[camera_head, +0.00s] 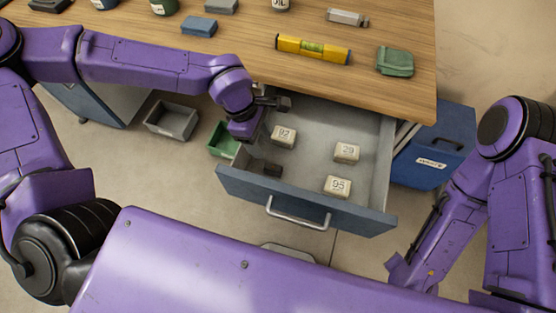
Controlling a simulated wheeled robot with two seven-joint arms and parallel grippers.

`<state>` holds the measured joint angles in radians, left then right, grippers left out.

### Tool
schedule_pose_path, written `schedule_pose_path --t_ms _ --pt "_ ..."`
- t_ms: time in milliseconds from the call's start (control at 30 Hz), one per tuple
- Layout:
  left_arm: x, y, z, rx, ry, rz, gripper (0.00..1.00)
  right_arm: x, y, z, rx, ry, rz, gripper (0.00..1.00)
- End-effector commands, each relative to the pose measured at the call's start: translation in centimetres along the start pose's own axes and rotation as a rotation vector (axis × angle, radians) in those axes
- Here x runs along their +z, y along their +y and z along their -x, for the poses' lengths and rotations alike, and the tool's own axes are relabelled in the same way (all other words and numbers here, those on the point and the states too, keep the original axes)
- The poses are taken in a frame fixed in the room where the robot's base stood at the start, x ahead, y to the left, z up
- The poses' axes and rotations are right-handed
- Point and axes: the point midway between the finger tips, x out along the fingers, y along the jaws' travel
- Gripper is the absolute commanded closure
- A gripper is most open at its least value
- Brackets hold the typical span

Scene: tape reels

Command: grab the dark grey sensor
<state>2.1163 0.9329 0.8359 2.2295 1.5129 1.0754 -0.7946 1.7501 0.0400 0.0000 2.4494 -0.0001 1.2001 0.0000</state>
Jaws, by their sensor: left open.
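The blue drawer (290,200) under the wooden desk is pulled out. My left gripper (262,165) reaches down into its left front corner, with its jaws open. Small dark shapes show there, below my purple wrist. I cannot tell which are my fingers and which might be the dark grey sensor, as the wrist covers part of that corner. My right arm comes in from the right, low beside the desk; its gripper is out of sight.
Beige blocks marked 92 (283,136), 29 (346,152) and 95 (337,186) lie in the drawer. A green bin (222,140) and a grey bin (172,120) stand left of it. The desk holds a yellow level (312,49) and a green case (395,61).

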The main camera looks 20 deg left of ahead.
Motion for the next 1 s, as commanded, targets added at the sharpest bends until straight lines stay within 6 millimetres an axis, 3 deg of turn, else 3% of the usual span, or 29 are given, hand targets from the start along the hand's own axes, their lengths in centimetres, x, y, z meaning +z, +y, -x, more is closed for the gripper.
schedule_pose_path --t_ms 33,100,400,867,1000 --pt "-0.3 0.0 -1.5 -0.001 0.000 -0.003 0.40 0.6 -0.1 -1.4 0.000 -0.001 0.000 0.57" --pt "-0.5 0.1 -2.6 -0.002 0.000 -0.007 0.40 1.1 -0.2 -2.4 0.000 -0.001 0.000 0.57" --pt "-1.1 0.2 -6.4 -0.005 0.000 -0.016 0.40 2.5 -0.5 -5.9 0.000 -0.001 0.000 0.57" --pt "-1.5 0.4 -12.5 -0.007 0.002 -0.012 0.40 2.5 -0.5 -6.0 0.000 -0.001 0.000 0.57" --pt "-2.1 0.8 -15.1 -0.007 0.002 -0.014 0.40 2.5 -0.5 -5.9 0.000 -0.001 0.000 0.57"
